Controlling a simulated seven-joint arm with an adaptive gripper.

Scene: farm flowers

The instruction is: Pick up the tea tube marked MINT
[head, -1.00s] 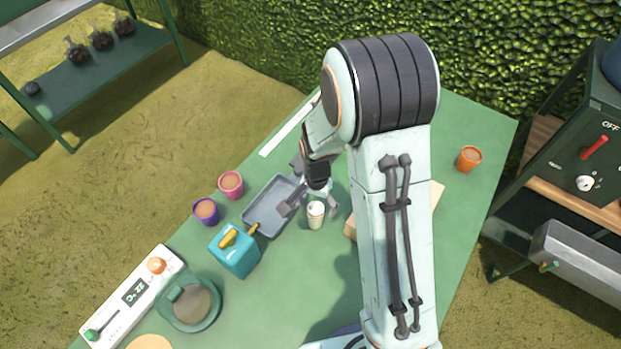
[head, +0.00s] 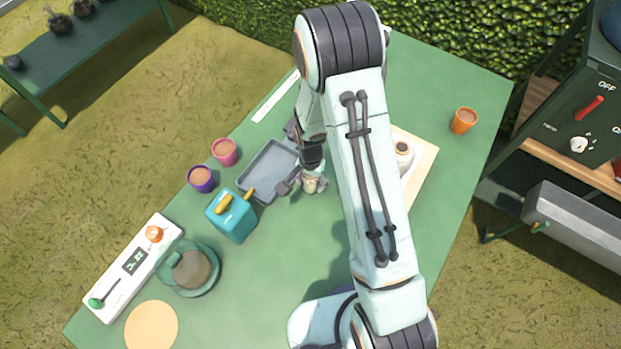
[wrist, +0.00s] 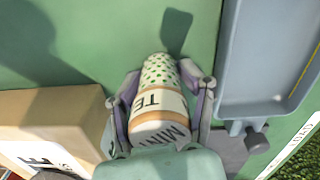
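The tea tube (wrist: 158,98) shows in the wrist view with a dotted green pattern, letters "TE" and the word MINT near its close end. In the head view the tube (head: 311,185) stands on the green table, partly hidden by the fingers. My gripper (wrist: 160,82) has one finger on each side of the tube, and both fingertips appear to touch it. In the head view my gripper (head: 303,185) is down around the tube, close to the grey tray. I see no clear gap under the tube.
Two pots stand left; the front middle of the table is clear.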

